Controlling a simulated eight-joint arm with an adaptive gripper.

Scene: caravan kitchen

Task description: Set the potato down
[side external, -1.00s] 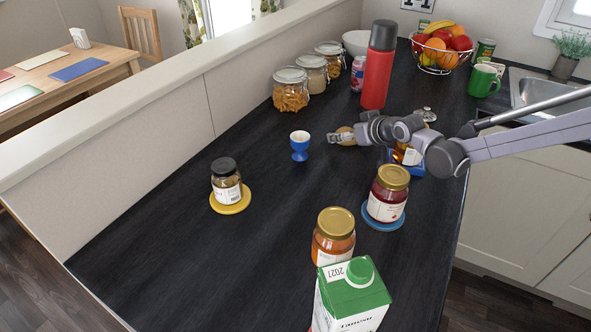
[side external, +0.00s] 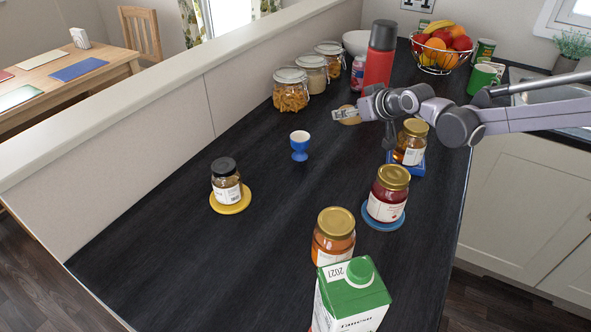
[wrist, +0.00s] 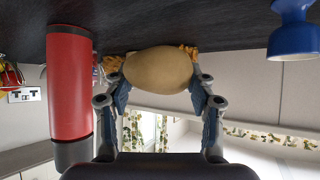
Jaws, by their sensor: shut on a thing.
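My gripper (side external: 343,114) is over the dark worktop (side external: 290,185), near the red flask. It is shut on the tan potato (side external: 349,120), partly hidden behind the fingers in the side view. In the wrist view, which is upside down, the potato (wrist: 158,70) sits between both fingers of my gripper (wrist: 160,84), with a finger touching each side. I cannot tell whether the potato touches the worktop or hangs just above it.
The red flask (side external: 379,65) stands just behind my gripper, with glass jars (side external: 290,92) to the left. A blue egg cup (side external: 300,147) is at front left. An amber jar (side external: 410,145) stands under my arm. Worktop in the middle is clear.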

